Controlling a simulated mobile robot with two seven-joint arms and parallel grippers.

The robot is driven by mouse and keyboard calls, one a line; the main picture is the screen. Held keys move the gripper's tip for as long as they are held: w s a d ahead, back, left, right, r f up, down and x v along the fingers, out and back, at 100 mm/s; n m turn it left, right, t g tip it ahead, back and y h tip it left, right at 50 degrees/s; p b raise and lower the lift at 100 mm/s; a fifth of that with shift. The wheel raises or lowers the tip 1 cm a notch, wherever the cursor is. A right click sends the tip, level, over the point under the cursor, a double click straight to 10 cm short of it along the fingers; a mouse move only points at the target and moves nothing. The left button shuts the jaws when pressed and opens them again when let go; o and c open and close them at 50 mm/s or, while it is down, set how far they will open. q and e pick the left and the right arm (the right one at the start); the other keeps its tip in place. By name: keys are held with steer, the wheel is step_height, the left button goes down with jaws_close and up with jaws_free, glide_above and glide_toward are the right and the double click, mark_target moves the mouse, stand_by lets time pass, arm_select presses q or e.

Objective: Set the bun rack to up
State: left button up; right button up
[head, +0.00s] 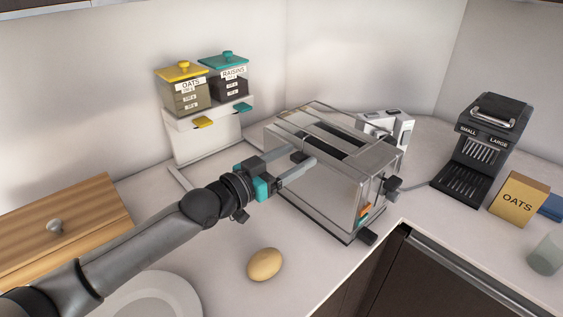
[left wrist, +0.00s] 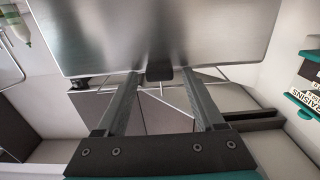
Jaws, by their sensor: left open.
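The steel toaster (head: 325,195) stands on the counter with two long slots in its top. My left gripper (head: 305,156) is open at the toaster's left side, near its upper edge, with its fingers pointing toward it. In the left wrist view the toaster's steel panel (left wrist: 160,35) fills the top. A small black tab (left wrist: 159,72) lies in line with the gap between the fingertips (left wrist: 165,78). Thin pale wires (left wrist: 230,80) spread near the tab; I cannot tell for sure that they are the bun rack, or its position. I cannot tell whether a finger touches anything.
A dispenser stand with oats (head: 183,95) and raisins (head: 230,85) is behind and left. A potato-like item (head: 265,264) and a plate (head: 155,300) lie in front. A black machine (head: 485,150) and an oats box (head: 518,199) stand right.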

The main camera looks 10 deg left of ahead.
arm_select(q)
steer(key=p+v, duration=0.1)
steer(key=v, duration=1.4)
steer(key=shift+p, duration=0.35)
steer(key=shift+s, duration=0.1)
